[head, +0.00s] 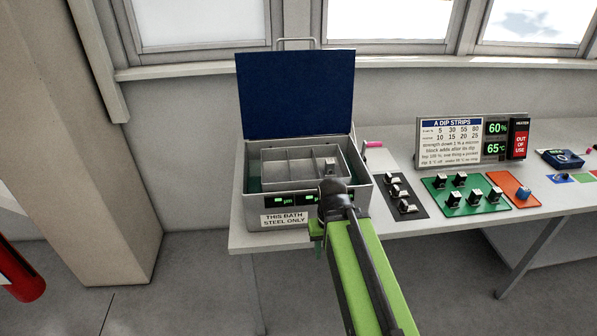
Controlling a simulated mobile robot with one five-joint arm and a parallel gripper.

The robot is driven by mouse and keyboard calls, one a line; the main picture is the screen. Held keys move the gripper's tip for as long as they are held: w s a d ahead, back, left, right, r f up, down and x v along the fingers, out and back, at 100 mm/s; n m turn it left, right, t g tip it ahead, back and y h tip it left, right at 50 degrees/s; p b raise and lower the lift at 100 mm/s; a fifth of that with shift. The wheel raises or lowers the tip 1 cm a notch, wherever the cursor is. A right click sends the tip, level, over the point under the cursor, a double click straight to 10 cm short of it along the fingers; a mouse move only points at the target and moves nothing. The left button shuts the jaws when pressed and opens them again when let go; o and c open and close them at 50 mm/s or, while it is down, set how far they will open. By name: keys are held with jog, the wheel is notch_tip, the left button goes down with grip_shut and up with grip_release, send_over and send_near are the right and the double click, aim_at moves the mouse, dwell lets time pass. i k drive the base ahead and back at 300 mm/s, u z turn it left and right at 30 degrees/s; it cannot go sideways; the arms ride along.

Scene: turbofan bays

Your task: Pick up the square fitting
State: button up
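My green and black arm reaches up from the bottom right to the front of an open metal bath (252,205). Its dark end, with my gripper (333,190), is over the bath's front right part. The fingertips cannot be made out, nor whether they hold anything. A small metal fitting (330,165) sits in the right compartment of the bath's inner tray, just beyond my gripper. Several small metal fittings stand on a black mat (412,208) and a green mat (440,207), right of my gripper. I cannot tell which one is the square fitting.
The bath's blue lid (295,92) stands open at the back; its label reads "THIS BATH STEEL ONLY". A dip-strips sign (450,143) and a heater panel marked out of use (520,140) stand behind the mats. An orange mat (512,188) holds a blue knob-like thing.

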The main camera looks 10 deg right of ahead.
aim_at(330, 170)
jog(key=z, duration=5.4)
jog(key=i, duration=0.15)
jog(key=z, duration=3)
jog(key=k, duration=1.85)
jog(key=z, duration=1.4)
jog(key=i, duration=1.7)
jog(key=u, duration=0.05)
